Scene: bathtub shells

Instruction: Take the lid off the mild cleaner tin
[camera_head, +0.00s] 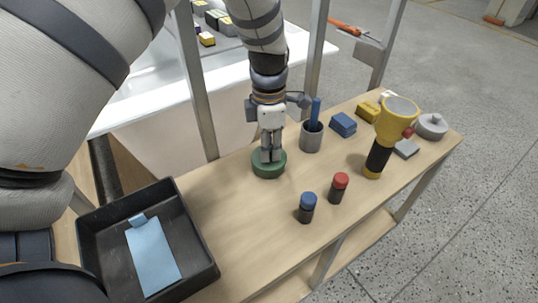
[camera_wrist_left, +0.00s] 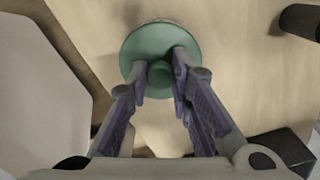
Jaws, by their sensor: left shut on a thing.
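A low round green tin (camera_head: 268,172) stands on the wooden bench top, with a green lid (camera_wrist_left: 135,50) on its upper side. The lid appears level on the tin; whether there is a gap under it I cannot tell. My left gripper (camera_head: 270,156) points straight down over it. In the left wrist view its two fingers are closed on the small round green knob (camera_wrist_left: 160,75) at the lid's middle. No label shows on the tin. My right gripper is not in view.
A grey cup (camera_head: 311,138) with a blue-handled tool stands close behind right. A blue-capped bottle (camera_head: 307,208) and red-capped bottle (camera_head: 338,189) stand front right. A black tray (camera_head: 202,255) with a light-blue cloth (camera_head: 152,257) lies left. A bathtub (camera_head: 150,105) is behind.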

